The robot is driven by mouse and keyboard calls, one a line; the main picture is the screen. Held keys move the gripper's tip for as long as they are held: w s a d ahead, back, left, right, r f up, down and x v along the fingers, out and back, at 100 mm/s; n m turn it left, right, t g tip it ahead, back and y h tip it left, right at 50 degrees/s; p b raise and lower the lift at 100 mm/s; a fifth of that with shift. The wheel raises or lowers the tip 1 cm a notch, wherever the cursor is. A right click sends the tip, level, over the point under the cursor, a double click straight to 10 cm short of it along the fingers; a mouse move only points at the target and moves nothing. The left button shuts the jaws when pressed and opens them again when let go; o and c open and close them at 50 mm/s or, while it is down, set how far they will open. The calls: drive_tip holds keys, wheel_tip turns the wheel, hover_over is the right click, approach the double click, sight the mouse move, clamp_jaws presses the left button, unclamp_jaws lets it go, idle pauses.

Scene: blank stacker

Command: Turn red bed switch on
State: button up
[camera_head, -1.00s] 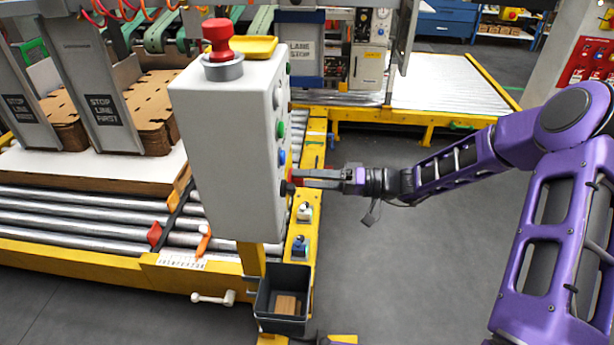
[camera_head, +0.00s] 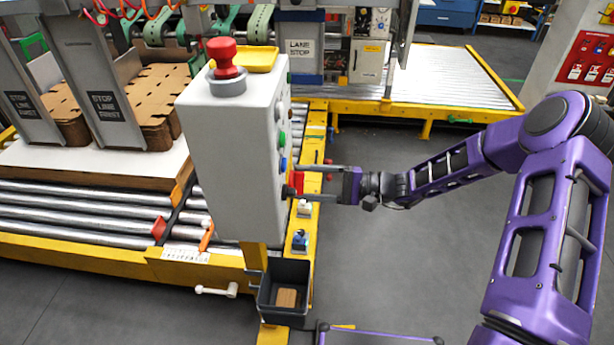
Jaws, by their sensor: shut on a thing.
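The red bed switch (camera_head: 297,178) is a small red part on the right-hand side face of the grey control box (camera_head: 232,160). It is partly hidden by my gripper, so its angle is hard to read. My gripper (camera_head: 292,182) reaches in from the right. Its two fingers sit one above the other, and their tips are shut on the red switch. Green (camera_head: 282,138) and blue (camera_head: 283,163) buttons sit above it on the same face. A dark knob is close to the lower fingertip.
A red mushroom button (camera_head: 226,60) and a yellow tray (camera_head: 255,59) are on the box top. A dark bin (camera_head: 284,305) hangs below. The yellow-framed roller conveyor (camera_head: 90,215) lies left. Grey floor (camera_head: 390,270) is open to the right.

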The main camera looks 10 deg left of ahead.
drive_tip(key=shift+m+p, duration=0.85)
drive_tip(key=shift+m, duration=1.15)
drive_tip(key=shift+f, duration=0.1)
drive_tip(key=o, duration=1.4)
drive_tip(key=shift+s, duration=0.1)
drive_tip(key=d, duration=1.1)
drive_tip(key=w+d, duration=0.1)
drive_tip(key=d, duration=0.5)
drive_tip(key=shift+d, duration=0.25)
